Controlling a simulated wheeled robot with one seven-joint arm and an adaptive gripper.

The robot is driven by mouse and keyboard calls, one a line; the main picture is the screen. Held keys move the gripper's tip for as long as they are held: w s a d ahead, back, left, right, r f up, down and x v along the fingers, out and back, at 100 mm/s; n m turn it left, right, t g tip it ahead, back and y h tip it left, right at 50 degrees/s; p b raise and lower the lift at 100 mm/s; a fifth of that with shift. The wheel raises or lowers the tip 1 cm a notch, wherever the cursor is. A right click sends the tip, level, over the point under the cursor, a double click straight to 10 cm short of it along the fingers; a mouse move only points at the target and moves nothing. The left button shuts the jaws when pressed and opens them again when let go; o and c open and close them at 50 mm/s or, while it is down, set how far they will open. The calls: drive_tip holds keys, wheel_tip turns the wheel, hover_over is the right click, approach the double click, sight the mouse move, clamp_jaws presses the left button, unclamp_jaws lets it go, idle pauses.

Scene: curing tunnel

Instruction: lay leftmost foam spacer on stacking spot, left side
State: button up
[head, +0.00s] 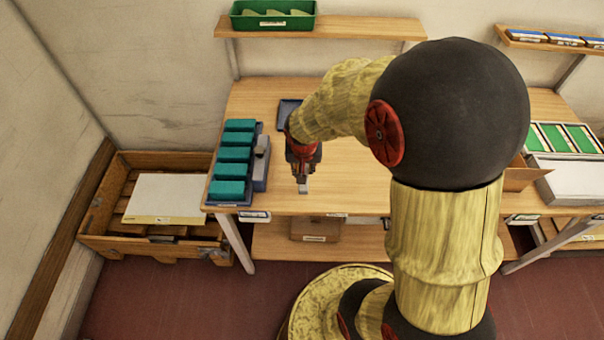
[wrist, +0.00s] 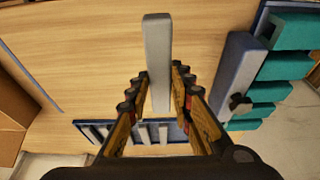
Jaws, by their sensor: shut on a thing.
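My gripper (head: 302,179) is shut on a light grey bar, the foam spacer (wrist: 157,50), and holds it over the wooden table (head: 345,190). The spacer's lower end also shows below the fingers in the head view (head: 303,188). In the wrist view the fingers (wrist: 160,76) are on both sides of it. A blue tray (wrist: 182,131) with several similar grey bars lies beyond the fingers; its far part shows behind my gripper in the head view (head: 287,105). I cannot make out a marked stacking spot for certain; a thin dark line (wrist: 30,75) runs across the tabletop in the wrist view.
A dark tray with several teal blocks (head: 234,154) stands at the table's left, beside a grey-blue block with a dark knob (wrist: 238,80). A brown box (head: 520,177) is at the right. A green bin (head: 273,25) sits on the shelf above. The front middle tabletop is clear.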

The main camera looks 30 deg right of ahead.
drive_tip(key=w+f, duration=0.1)
drive_tip(key=f, duration=0.1)
drive_tip(key=w+d+f, duration=0.1)
drive_tip(key=w+f+b, duration=0.1)
drive_tip(key=w+f, duration=0.1)
drive_tip(key=shift+d+f, duration=0.3)
drive_tip(key=shift+f, duration=0.05)
drive_tip(key=shift+w+f+b, duration=0.1)
drive_tip(key=shift+f+b, duration=0.45)
drive_tip(key=shift+f, duration=1)
drive_tip(key=shift+f, duration=0.1)
drive_tip(key=shift+f, duration=0.15)
drive_tip(key=o, duration=0.8)
